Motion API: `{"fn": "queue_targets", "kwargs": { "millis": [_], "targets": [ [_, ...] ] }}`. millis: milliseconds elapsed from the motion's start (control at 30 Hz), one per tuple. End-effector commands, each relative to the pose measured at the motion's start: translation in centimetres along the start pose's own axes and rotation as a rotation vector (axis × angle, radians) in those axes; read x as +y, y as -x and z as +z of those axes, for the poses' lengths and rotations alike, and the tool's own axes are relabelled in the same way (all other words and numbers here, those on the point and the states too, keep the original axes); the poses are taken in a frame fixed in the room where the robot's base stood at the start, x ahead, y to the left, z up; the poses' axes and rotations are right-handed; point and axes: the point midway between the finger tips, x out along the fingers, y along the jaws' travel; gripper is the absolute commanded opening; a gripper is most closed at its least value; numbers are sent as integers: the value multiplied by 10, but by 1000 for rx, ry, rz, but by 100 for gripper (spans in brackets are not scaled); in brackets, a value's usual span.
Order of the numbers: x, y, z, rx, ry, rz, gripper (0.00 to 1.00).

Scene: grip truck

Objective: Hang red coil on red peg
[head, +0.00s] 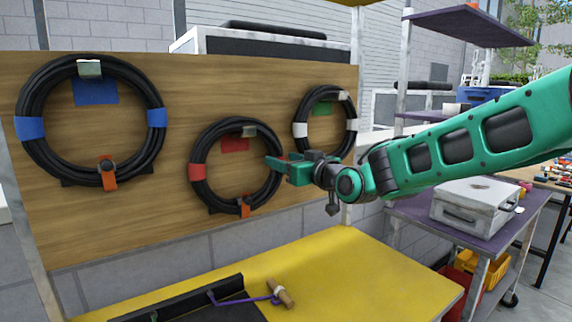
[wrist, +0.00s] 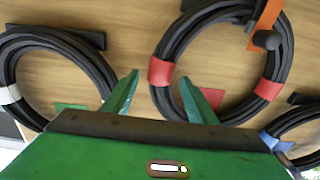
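The red coil (head: 198,172), a black cable ring with red tape bands, hangs upright on the wooden board, in the middle of the head view. Its top is at the red peg (head: 249,131), a pale block by a red patch (head: 235,145). An orange clip (head: 245,207) is at its bottom. My gripper (head: 276,168) is at the coil's right side. In the wrist view, my gripper (wrist: 158,92) is open, and the red coil (wrist: 160,71) shows with one side between the fingertips in the picture. I cannot tell whether the fingers touch it.
A blue-taped coil (head: 30,128) hangs left on the board, and a white-taped coil (head: 300,130) hangs right. Below is a yellow table (head: 350,270) with a wooden-handled tool (head: 280,292) and a black tray (head: 180,298). A metal case (head: 475,205) stands on the right.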

Motion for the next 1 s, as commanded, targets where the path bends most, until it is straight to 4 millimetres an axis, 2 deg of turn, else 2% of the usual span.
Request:
{"fn": "queue_targets", "kwargs": {
  "millis": [267,367,700,1000],
  "targets": [
    [0,6,2,-5,1,0,53],
    [0,18,2,-4,0,0,53],
    [2,80,1,-1,0,2,53],
    [5,107,4,-13,0,7,53]
  ]
}}
